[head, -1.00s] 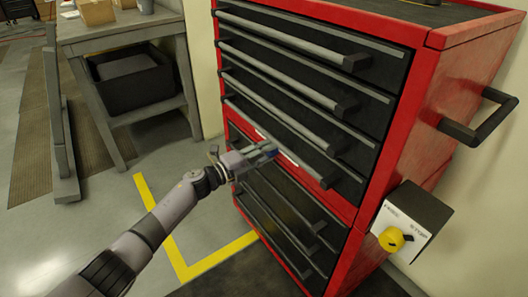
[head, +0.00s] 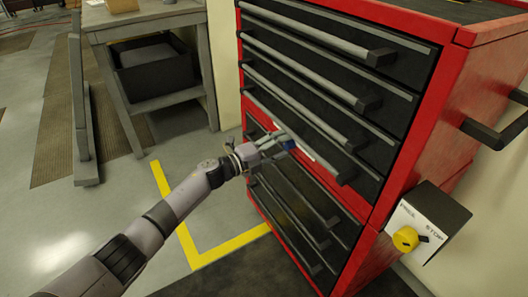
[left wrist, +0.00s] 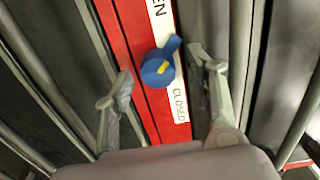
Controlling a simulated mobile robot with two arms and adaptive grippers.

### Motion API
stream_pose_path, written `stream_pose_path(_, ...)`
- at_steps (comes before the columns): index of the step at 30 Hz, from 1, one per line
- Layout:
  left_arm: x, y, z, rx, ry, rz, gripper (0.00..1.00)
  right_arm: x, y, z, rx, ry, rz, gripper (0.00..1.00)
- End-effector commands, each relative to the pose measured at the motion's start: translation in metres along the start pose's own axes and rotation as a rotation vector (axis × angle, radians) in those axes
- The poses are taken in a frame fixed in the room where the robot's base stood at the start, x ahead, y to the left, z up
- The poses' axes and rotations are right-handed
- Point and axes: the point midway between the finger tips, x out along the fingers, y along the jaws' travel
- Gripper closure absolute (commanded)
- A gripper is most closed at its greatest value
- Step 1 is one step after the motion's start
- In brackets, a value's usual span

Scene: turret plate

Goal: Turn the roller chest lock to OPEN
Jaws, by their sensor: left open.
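The red roller chest (head: 459,100) with dark drawers stands right of centre in the head view. The knob's lever points to the upper right in the left wrist view, between the two words. My left gripper (left wrist: 159,64) is open, with one finger on each side of the knob; I cannot tell whether either touches it. In the head view my left gripper (head: 280,146) is at the red strip. My right gripper is not seen.
Drawer handles (head: 310,105) stick out just above the gripper. A yellow knob (head: 405,239) on a white box marked FREE and STOP is on the chest's side. A grey bench (head: 150,20) with a black bin (head: 155,75) stands left. Yellow floor tape (head: 190,245) lies before the chest.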

Motion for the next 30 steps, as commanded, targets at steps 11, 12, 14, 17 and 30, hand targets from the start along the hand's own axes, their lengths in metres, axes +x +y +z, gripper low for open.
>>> stream_pose_path(11,-0.069,0.000,-0.001,0.002,-0.002,0.003,0.49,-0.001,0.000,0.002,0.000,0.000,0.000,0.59)
stream_pose_path(12,-0.078,0.000,-0.001,0.001,-0.003,0.003,0.49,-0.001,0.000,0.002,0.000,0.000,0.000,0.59)
stream_pose_path(14,-0.089,-0.001,-0.001,0.002,-0.003,0.003,0.49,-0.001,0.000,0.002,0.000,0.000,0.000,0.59)
stream_pose_path(17,-0.103,-0.001,-0.002,0.001,-0.003,0.001,0.49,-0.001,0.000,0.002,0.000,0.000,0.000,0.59)
stream_pose_path(30,-0.117,-0.002,-0.002,0.000,-0.003,0.000,0.49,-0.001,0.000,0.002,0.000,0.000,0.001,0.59)
